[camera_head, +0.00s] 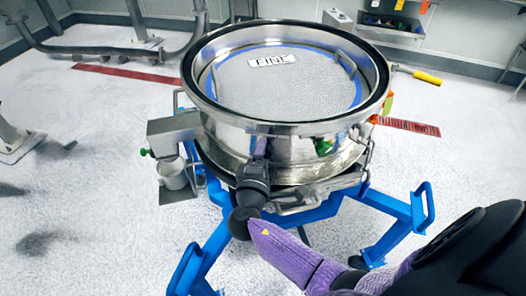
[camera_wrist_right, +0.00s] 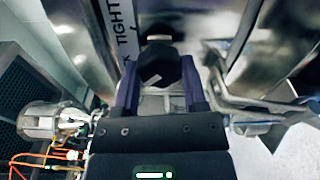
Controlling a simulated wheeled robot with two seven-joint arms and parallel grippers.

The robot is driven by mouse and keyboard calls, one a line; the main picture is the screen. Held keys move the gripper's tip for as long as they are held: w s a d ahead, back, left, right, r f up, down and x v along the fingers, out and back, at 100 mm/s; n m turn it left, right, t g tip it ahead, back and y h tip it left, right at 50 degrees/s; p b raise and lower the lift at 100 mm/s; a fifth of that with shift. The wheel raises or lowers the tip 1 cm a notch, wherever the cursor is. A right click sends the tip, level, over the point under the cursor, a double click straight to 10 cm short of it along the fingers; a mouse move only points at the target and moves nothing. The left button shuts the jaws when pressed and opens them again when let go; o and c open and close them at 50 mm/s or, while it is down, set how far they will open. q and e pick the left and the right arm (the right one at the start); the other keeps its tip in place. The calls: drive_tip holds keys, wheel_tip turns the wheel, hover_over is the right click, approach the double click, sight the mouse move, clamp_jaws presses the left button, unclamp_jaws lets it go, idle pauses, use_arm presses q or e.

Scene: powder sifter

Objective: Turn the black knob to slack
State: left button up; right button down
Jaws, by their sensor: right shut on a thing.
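The black knob (camera_head: 241,222) is at the front of the steel sifter, at the lower end of a black stem below the steel drum wall. My right gripper (camera_head: 252,228) comes in from the lower right with its purple fingers at the knob. In the right wrist view the two purple fingers (camera_wrist_right: 159,92) stand on either side of the black knob (camera_wrist_right: 158,70) and are shut on it. A strip marked TIGHT (camera_wrist_right: 126,28) shows to the left of the knob there. The knob's far side is hidden. My left gripper is in neither view.
The sifter's round steel drum (camera_head: 225,125) holds a mesh labelled FINE (camera_head: 272,60) and stands on a blue frame (camera_head: 322,207). Speckled floor at the left is mostly clear.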

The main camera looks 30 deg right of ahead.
drive_tip(key=shift+n, duration=0.3)
idle(0.4)
drive_tip(key=shift+c, duration=0.7)
unclamp_jaws()
drive_tip(key=v, duration=1)
drive_tip(key=shift+f, duration=0.1)
